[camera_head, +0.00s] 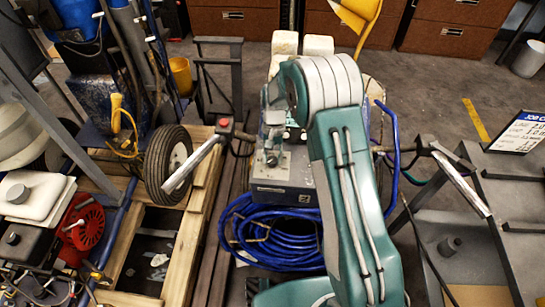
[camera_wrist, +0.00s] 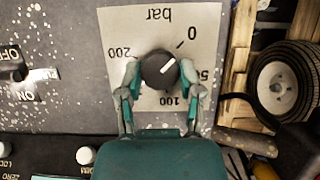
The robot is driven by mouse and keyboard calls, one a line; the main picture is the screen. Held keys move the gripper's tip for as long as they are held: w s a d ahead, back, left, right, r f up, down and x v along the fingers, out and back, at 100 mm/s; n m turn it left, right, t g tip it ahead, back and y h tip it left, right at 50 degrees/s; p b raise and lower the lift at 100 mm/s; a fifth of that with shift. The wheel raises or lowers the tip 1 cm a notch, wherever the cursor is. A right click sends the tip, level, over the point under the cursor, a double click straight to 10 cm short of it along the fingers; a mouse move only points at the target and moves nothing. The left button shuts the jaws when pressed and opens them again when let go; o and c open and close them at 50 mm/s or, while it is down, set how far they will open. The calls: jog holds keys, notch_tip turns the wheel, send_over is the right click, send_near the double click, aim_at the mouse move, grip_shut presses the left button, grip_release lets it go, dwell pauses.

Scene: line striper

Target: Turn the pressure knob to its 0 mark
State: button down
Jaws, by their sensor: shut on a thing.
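The pressure knob (camera_wrist: 158,70) is dark and round with a white pointer line, seen in the wrist view on a pale dial plate (camera_wrist: 150,25). The plate shows "bar" and the numbers 0, 50, 100 and 200, upside down. The pointer slants to the upper right, toward the 0 mark (camera_wrist: 181,45); exact alignment is hard to tell. My gripper (camera_wrist: 161,78) is shut on the knob, one finger on each side.
Left of the plate in the wrist view is an ON/OFF switch (camera_wrist: 14,72). White buttons (camera_wrist: 86,155) sit below. A wheel (camera_wrist: 288,82) stands at right, also in the head view (camera_head: 168,165). Blue hose (camera_head: 262,235) lies coiled beside my arm.

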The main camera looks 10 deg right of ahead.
jog(key=shift+w, duration=0.2)
jog(key=shift+c, duration=1.3)
grip_release()
jog(key=v, duration=1.2)
jog(key=shift+s+a, duration=0.1)
